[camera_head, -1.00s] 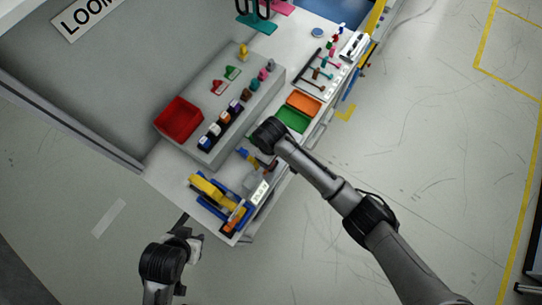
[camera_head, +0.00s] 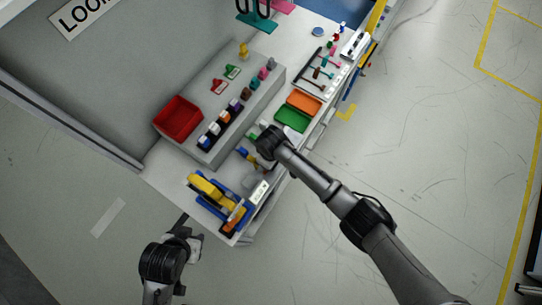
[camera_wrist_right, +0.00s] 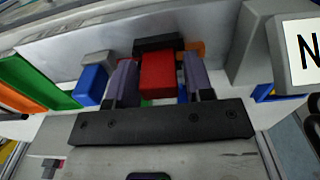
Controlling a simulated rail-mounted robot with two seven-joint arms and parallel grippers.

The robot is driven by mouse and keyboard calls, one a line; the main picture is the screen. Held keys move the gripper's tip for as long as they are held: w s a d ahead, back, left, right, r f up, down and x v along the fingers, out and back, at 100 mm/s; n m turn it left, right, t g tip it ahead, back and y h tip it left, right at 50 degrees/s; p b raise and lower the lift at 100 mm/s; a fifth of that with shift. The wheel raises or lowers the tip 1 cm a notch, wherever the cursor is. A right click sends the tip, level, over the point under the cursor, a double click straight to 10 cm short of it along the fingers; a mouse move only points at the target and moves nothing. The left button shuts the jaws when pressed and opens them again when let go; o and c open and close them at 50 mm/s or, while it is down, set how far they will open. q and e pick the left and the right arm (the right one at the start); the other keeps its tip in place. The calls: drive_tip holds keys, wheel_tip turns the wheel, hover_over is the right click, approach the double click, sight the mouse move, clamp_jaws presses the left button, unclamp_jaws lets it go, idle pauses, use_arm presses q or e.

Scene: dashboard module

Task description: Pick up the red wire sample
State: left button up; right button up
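A red block-like piece (camera_wrist_right: 158,74), which looks like the red wire sample, stands between the two fingers of my right gripper (camera_wrist_right: 160,78) in the right wrist view. The fingers lie close along its left and right sides. A thin gap seems to show at the right, so I cannot tell whether they grip it. In the head view my right gripper is hidden under its wrist, over the front of the bench (camera_head: 165,175). My left gripper (camera_head: 192,244) hangs apart from the bench at lower left, too small to tell its finger state.
Orange (camera_head: 304,103) and green (camera_head: 292,118) trays lie beside the right wrist. A red bin (camera_head: 178,118) and several coloured parts sit on the raised grey shelf. A yellow and blue fixture (camera_head: 212,190) stands at the near end. A blue piece (camera_wrist_right: 91,84) is left of the fingers.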

drive_tip(key=c, duration=0.8)
drive_tip(key=shift+o, duration=0.2)
